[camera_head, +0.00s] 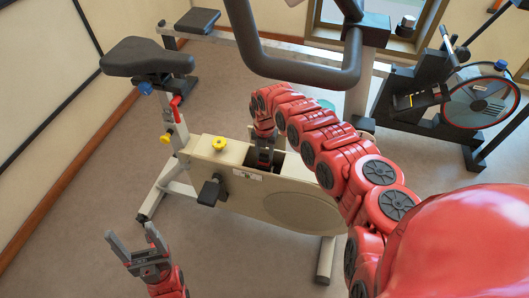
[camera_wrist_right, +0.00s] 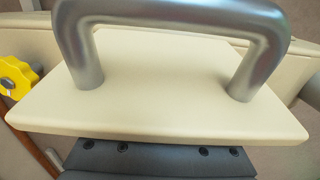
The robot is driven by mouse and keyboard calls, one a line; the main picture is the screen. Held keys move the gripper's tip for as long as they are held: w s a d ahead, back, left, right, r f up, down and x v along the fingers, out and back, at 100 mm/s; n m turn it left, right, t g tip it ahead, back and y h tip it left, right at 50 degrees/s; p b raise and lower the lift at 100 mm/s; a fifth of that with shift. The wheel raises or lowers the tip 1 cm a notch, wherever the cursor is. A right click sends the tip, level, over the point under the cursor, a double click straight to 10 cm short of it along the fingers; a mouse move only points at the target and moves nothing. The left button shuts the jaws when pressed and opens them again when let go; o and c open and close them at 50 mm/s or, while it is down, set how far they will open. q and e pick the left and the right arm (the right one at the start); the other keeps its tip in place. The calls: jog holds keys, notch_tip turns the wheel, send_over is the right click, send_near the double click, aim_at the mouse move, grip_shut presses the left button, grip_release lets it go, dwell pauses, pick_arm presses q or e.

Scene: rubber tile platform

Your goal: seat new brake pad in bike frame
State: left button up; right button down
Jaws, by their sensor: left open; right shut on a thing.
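The bike frame (camera_head: 225,165) is a beige housing with a dark opening (camera_head: 285,165) in its top. My right gripper (camera_head: 264,148) is at this opening, pointing down. In the right wrist view a grey tubular handle (camera_wrist_right: 180,15) rises from a beige plate (camera_wrist_right: 165,95), with a dark bolted part (camera_wrist_right: 160,155) below it. I take this handled piece to be the brake pad, held by its handle. My right fingertips are outside the wrist view. How deep the pad sits is hidden. My left gripper (camera_head: 134,240) is open and empty, low at the left, apart from the bike.
A yellow knob (camera_head: 219,143) stands on the frame left of the opening, and a pedal (camera_head: 210,192) juts out in front. The black saddle (camera_head: 147,57) and grey handlebar (camera_head: 300,70) are above. Another exercise machine (camera_head: 480,105) stands at the right. Floor at the left is clear.

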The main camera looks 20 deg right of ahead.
jog(key=shift+f+b, duration=0.85)
jog(key=shift+f, duration=0.15)
jog(key=shift+c, duration=1.7)
grip_release()
jog(key=shift+r, duration=0.1)
notch_tip(320, 180, up, 12)
jog(key=p, duration=0.1)
jog(key=shift+p, duration=0.4)
